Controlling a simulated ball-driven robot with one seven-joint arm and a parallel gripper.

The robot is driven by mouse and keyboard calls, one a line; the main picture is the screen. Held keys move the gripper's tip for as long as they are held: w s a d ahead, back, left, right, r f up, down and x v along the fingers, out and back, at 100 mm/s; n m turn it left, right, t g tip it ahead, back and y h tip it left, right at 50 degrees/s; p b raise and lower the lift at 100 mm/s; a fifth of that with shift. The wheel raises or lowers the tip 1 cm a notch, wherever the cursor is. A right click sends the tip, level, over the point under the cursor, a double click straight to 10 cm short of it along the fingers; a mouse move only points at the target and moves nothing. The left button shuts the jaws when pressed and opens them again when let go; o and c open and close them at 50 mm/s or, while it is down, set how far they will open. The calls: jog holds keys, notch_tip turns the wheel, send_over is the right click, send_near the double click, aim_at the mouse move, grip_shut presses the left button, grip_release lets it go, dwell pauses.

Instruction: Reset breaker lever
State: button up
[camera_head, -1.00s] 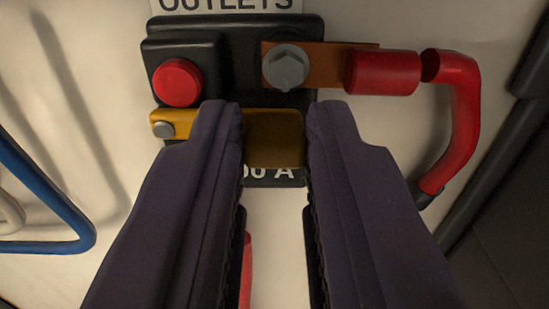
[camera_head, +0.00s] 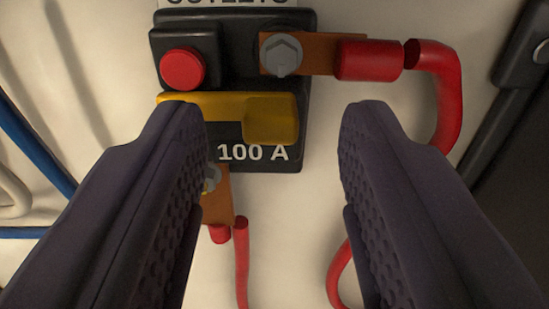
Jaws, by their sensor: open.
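The breaker is a black block (camera_head: 228,28) on a white wall, marked "100 A", with a partly cut-off label above it. Its yellow lever (camera_head: 270,118) lies across the front, roughly level, with a wider tab at its right end. A red button (camera_head: 182,69) sits above the lever's left end. My gripper (camera_head: 273,125) is open wide and empty, with ridged pads facing each other. The tab shows in the gap between the fingers, nearer the left finger, which covers the area below the lever's left part. I cannot tell whether that finger touches the lever.
A copper bar with a bolt (camera_head: 281,54) leads right to a thick red cable (camera_head: 440,90). A lower copper bar (camera_head: 217,195) carries another red cable (camera_head: 241,260). Blue tubing (camera_head: 35,150) runs at the left. A dark fitting (camera_head: 525,55) is at the right edge.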

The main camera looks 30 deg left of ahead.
jog(key=v, duration=0.6)
jog(key=shift+s+b, duration=0.25)
jog(key=shift+b, duration=0.05)
jog(key=shift+d, duration=0.15)
jog(key=s+d+r+m+t+h+b, duration=0.25)
jog(key=d+r+h+b, duration=0.45)
jog(key=b, duration=0.6)
jog(key=s+d+r+m+g+h+b, duration=0.1)
jog(key=s+b, duration=0.4)
jog(key=s, duration=0.6)
jog(key=s+d+r+m+g+h+b, duration=0.1)
jog(key=s+r+m+h+b, duration=0.1)
jog(key=s, duration=0.9)
jog(key=r+m+b, duration=0.1)
jog(key=r+b, duration=0.1)
jog(key=b, duration=0.1)
jog(key=shift+d+b, duration=0.35)
jog(key=shift+b, duration=0.05)
